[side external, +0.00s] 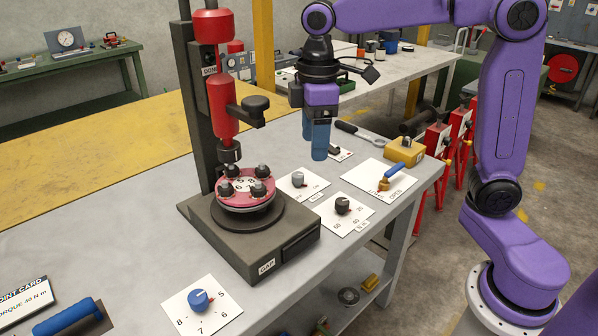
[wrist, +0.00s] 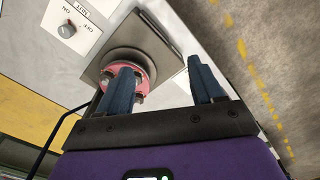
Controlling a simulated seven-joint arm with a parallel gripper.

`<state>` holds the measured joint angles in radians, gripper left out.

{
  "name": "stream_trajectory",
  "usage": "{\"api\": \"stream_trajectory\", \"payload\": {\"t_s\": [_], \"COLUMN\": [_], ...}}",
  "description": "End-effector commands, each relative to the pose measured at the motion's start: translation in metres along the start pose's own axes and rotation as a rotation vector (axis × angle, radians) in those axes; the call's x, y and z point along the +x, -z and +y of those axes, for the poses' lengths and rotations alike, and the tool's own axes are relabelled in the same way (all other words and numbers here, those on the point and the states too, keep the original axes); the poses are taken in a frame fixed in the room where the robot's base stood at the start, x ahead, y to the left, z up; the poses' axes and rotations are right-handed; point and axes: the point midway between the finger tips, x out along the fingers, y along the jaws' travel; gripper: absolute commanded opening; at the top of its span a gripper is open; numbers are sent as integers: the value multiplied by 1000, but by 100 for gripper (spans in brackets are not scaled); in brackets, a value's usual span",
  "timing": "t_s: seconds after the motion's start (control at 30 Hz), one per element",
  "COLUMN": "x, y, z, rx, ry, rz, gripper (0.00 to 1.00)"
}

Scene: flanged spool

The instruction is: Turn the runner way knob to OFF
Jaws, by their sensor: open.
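A grey knob (side external: 298,179) stands on a white plate right of the spool fixture. It also shows in the wrist view (wrist: 68,29), at the upper left, with marks that read like ON and OFF upside down. Its name label is too small to read, so I cannot confirm it is the runner way knob. Which mark it points at is unclear. My gripper (side external: 318,154) is open and empty, pointing down, above and beyond this knob, not touching it. In the wrist view its fingers (wrist: 161,66) are apart, the left one partly hiding the red flanged spool.
The red spool (side external: 247,186) sits on a dark base under a red press. Also on the bench are a black knob (side external: 343,204), a yellow valve with blue handle (side external: 390,177), a small black switch (side external: 335,149), a wrench (side external: 361,134) and a blue dial (side external: 198,299).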

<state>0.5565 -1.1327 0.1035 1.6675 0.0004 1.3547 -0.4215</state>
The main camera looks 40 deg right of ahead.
Motion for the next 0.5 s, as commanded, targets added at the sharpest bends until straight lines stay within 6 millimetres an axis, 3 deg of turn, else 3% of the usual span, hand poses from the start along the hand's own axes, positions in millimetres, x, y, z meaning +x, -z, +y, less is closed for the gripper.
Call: {"api": "stream_trajectory", "payload": {"t_s": [0.03,0.23,0.5], "x": [1,5,22], "y": [9,26,20], "z": [20,90,190], "rx": [15,42,84], "ry": [1,1,3], "rz": [-4,-7,-13], "gripper": [67,67,67]}}
